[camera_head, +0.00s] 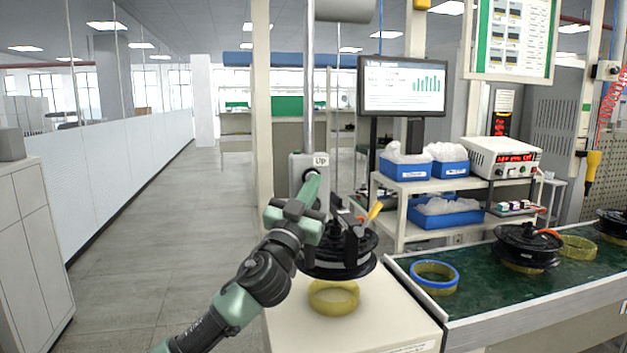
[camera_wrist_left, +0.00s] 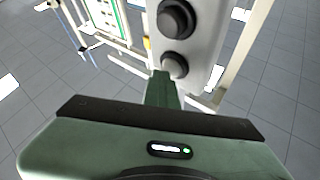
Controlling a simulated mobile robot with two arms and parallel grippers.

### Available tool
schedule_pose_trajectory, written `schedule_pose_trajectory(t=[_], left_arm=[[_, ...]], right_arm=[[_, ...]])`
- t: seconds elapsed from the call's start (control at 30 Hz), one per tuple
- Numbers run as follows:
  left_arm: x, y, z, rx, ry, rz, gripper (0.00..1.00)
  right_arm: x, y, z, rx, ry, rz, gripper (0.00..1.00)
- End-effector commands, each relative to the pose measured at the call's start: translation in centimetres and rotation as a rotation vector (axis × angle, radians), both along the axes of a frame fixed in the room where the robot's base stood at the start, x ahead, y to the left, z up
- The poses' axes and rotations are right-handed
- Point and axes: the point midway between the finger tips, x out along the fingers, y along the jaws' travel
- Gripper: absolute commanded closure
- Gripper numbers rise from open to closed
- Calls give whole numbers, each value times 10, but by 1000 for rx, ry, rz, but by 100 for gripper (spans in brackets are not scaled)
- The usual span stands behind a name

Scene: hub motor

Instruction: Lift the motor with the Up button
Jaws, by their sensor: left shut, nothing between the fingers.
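The control box labelled "Up" (camera_head: 320,160) hangs on a grey post. In the left wrist view its grey face (camera_wrist_left: 206,38) carries round dark buttons, an upper one (camera_wrist_left: 176,18) and a lower one (camera_wrist_left: 175,65). My left gripper (camera_head: 313,180) is shut and empty, its tips at the box's lower part. In the wrist view the closed fingers (camera_wrist_left: 163,78) end at the lower button; whether they touch it I cannot tell. The black motor (camera_head: 338,262) is at a dark clamp with a yellow handle (camera_head: 375,210), above a yellow ring (camera_head: 333,298). My right gripper is not in view.
The yellow ring stands on a cream table (camera_head: 390,318). A green-topped bench (camera_head: 480,300) at right holds another motor (camera_head: 525,250), a blue-rimmed ring (camera_head: 435,277) and more rings. A shelf with blue bins (camera_head: 447,219) stands behind. The aisle at left is clear.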

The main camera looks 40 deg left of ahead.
Motion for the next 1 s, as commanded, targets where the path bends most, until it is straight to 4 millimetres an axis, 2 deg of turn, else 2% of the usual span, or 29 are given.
schedule_pose_trajectory(t=[0.33, 0.7, 1.0], left_arm=[[-10, -12, -2, -2, 0, 1, 100], [-13, -15, -1, -1, 0, 0, 100], [-31, -36, -1, -3, 0, -4, 100]], right_arm=[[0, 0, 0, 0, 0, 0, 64], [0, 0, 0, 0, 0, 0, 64], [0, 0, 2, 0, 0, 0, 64]])
